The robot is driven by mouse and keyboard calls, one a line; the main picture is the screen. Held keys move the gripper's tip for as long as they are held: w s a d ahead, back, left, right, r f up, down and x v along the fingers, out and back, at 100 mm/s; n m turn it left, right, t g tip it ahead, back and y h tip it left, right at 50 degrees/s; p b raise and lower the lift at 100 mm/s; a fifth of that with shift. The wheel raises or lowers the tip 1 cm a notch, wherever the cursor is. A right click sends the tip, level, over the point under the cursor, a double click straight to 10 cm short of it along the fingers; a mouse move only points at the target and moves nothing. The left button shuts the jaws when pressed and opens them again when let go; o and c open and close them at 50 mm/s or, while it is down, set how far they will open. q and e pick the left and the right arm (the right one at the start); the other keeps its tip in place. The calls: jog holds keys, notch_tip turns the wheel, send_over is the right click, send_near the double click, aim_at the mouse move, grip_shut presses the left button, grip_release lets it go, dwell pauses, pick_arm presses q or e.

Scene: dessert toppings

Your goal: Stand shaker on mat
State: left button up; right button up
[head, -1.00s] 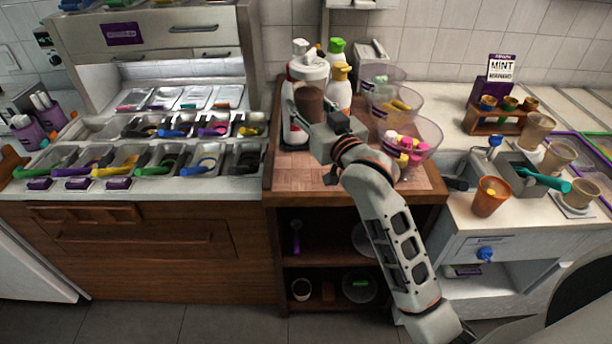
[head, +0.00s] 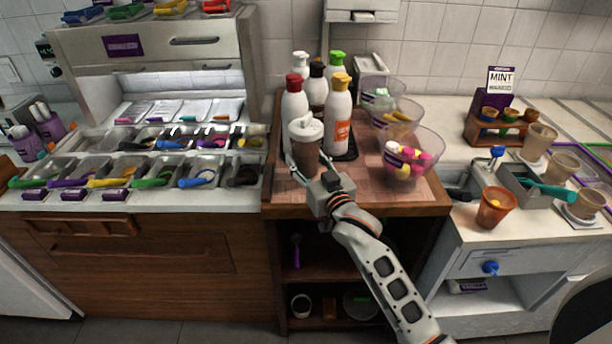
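The shaker (head: 305,152) has a white lid and dark brown contents. It stands upright in front of the squeeze bottles. My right gripper (head: 306,166) reaches it from the front, with its fingers on either side of the shaker's body, and appears shut on it. The shaker's base is hidden behind the gripper, so I cannot tell whether it touches the surface. A dark mat (head: 350,156) shows at the foot of the bottles, right of the shaker. Most of it is hidden. My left gripper is not in view.
Several squeeze bottles, including a yellow-capped one (head: 339,118) and a red-capped one (head: 294,108), stand close behind the shaker. A clear bowl of pink and yellow pieces (head: 412,155) stands to the right. The wooden counter (head: 385,190) has bare room in front of the bowls.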

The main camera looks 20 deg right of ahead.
jog(key=shift+f+b, duration=0.4)
jog(key=shift+f, duration=1.8)
jog(key=o, duration=1.3)
jog(key=shift+f, duration=0.2)
jog(key=shift+o, duration=0.2)
jog(key=shift+r, duration=0.1)
jog(key=s+d, duration=0.1)
jog(key=s, duration=1)
jog(key=s+f+n+g, duration=0.1)
jog(key=s+f+g, duration=0.2)
jog(key=s+f, duration=0.7)
jog(key=s+f+n+g+y, duration=0.1)
jog(key=s+f+g, duration=0.3)
jog(key=s+f, duration=0.7)
notch_tip(320, 180, down, 5)
jog(key=shift+s+a+r+n, duration=0.15)
jog(key=shift+a+n, duration=0.1)
jog(key=shift+n, duration=0.35)
